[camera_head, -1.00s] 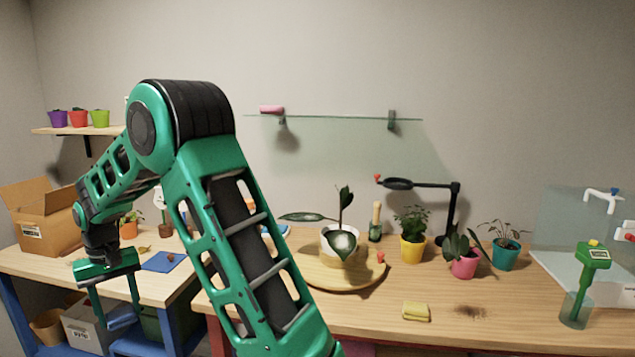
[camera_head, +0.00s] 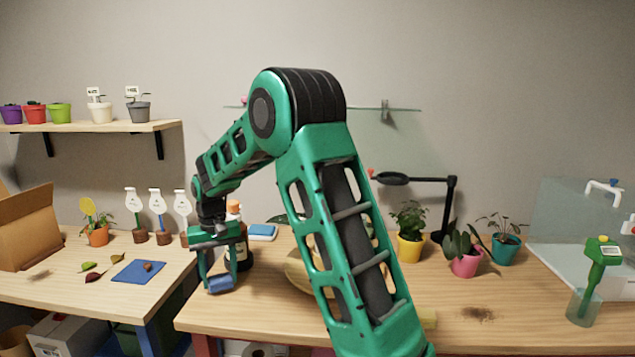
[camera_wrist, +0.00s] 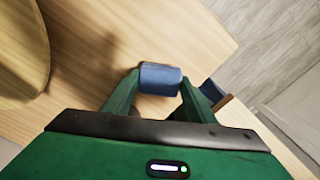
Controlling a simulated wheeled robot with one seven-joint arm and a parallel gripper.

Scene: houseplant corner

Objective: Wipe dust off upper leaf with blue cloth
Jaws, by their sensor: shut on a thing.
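My gripper (camera_head: 220,284) is shut on a folded blue cloth (camera_head: 221,284) and holds it above the left front part of the right-hand table. In the wrist view the blue cloth (camera_wrist: 160,78) sits between the two green fingers (camera_wrist: 158,90). The plant with the large leaves stands on the round wooden board (camera_head: 297,272), mostly hidden behind my arm in the head view. Only a bit of a leaf (camera_head: 291,218) shows left of the arm. The upper leaf cannot be made out.
A dark bottle with an orange cap (camera_head: 238,250) stands right behind my gripper. Yellow (camera_head: 411,246), pink (camera_head: 466,262) and teal (camera_head: 504,251) potted plants stand to the right, with a black lamp (camera_head: 450,205) behind. A glass shelf (camera_head: 400,109) hangs above.

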